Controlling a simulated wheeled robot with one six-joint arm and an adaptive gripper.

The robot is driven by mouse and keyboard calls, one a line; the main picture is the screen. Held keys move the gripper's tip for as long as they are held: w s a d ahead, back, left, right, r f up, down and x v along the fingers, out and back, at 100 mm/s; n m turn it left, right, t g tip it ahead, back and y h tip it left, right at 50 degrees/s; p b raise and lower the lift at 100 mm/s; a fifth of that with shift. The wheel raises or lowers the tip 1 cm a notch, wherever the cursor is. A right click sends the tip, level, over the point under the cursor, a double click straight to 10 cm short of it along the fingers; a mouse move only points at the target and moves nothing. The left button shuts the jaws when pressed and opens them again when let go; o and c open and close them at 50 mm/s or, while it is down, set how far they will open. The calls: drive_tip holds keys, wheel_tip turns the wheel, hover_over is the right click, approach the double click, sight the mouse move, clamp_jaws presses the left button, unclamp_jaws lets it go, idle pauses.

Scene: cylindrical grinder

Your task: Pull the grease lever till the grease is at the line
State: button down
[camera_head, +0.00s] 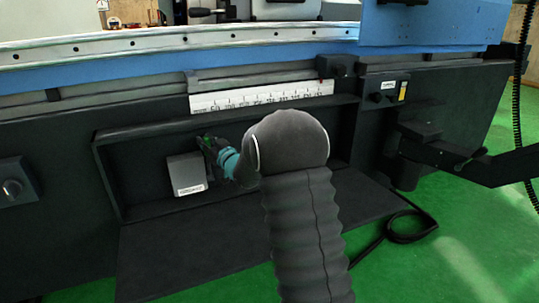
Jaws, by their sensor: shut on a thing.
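My gripper (207,142) is inside the open recess in the machine's dark front, small and partly turned away behind my arm. Its fingers are closed at the upper right edge of a small grey box (187,175) with a white label. The grease lever is mostly hidden by the fingers, and its angle cannot be told. A dark panel (385,92) to the right has a knob, a label and a narrow yellow strip (403,91). I cannot tell whether this strip shows grease, and no grease line can be made out.
The recess (112,185) has side walls close around my gripper, and its lowered flap (165,245) lies below. A white scale (262,97) runs above. A dark bracket arm (450,150) juts out at right.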

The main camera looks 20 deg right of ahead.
drive_tip(key=shift+s+f+b, duration=0.15)
drive_tip(key=shift+s+b, duration=0.2)
drive_tip(key=shift+b, duration=0.65)
drive_tip(key=shift+t, duration=0.3)
drive_tip(key=shift+s+f+t+b, duration=0.15)
drive_tip(key=shift+s+t+b, duration=0.3)
drive_tip(key=shift+b, duration=1.4)
drive_tip(key=shift+s+n+y+b, duration=0.4)
drive_tip(key=shift+s+y+b, duration=0.1)
drive_tip(key=shift+s, duration=0.15)
